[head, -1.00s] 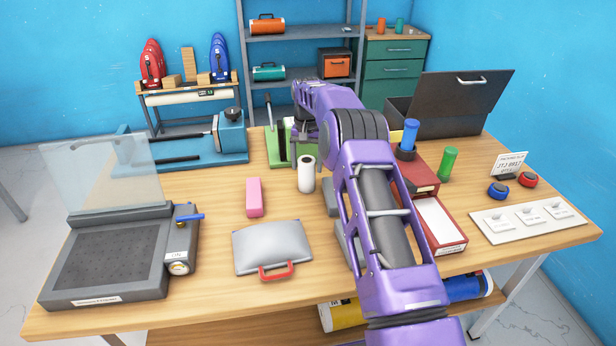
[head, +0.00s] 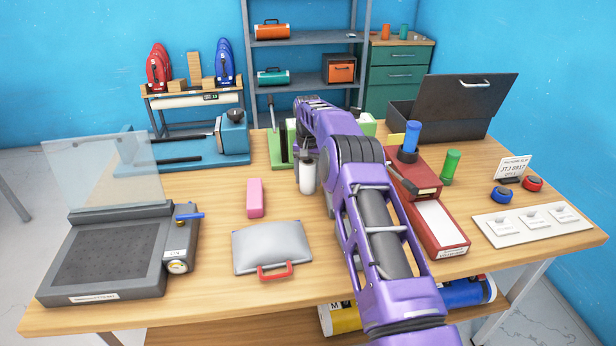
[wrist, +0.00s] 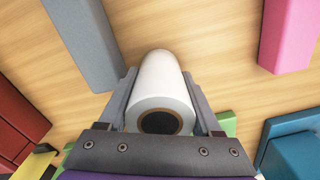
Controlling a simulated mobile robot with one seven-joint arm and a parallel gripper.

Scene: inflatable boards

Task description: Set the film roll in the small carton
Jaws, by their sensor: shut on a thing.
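The film roll (head: 307,180) is a white cylinder standing upright on the wooden table, left of my arm. In the wrist view the roll (wrist: 162,88) lies between my two grey fingers, its dark core facing the camera. My gripper (wrist: 160,92) is shut on it. In the head view my gripper (head: 306,160) is at the roll's upper part. I cannot tell whether the roll still touches the table. No box is clearly marked as the small carton; a red box with a white inside or top (head: 439,222) stands right of my arm.
A pink block (head: 255,198) and a grey case with a red handle (head: 271,248) lie left of the roll. A green-based press (head: 279,150) stands behind it. Another red box (head: 414,181), a blue cylinder (head: 411,136) and a green cylinder (head: 450,166) are at right.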

